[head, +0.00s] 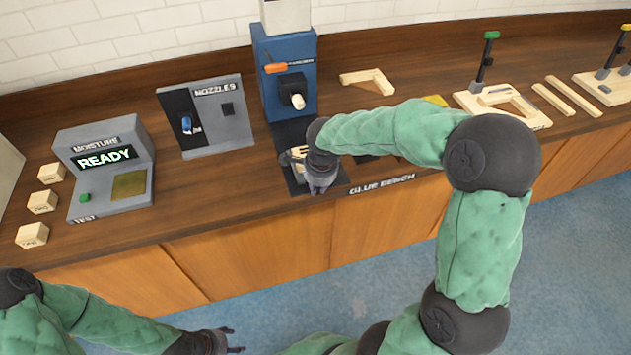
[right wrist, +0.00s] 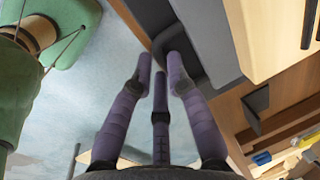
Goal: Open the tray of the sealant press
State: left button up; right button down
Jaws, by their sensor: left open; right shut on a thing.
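The sealant press (head: 302,47) is a blue upright machine at the back of the bench, with an orange lever and a pale nozzle on a black block. Its dark tray (head: 287,173) lies at the base, by the bench's front edge. My right gripper (head: 320,188) reaches down over the tray's front, and the forearm hides part of the tray. In the right wrist view, my right gripper (right wrist: 160,72) is shut on a dark grey tray handle (right wrist: 196,66). My left gripper (head: 232,339) is open and empty, low in front of the bench.
A moisture tester (head: 140,160) reading READY and several wooden blocks (head: 42,202) stand at the left. A nozzle holder (head: 228,135) is left of the press. Wooden frame parts (head: 510,101) and clamps lie at the right. The blue floor is clear before the bench.

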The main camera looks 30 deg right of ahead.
jog(key=shift+w, duration=0.1)
jog(key=c, duration=1.2)
grip_release()
notch_tip(320, 180, up, 12)
jog(key=s, duration=0.2)
jog(key=shift+s+a, duration=0.15)
jog(key=shift+a, duration=0.1)
jog(key=shift+s+f, duration=0.1)
jog(key=shift+f, duration=0.05)
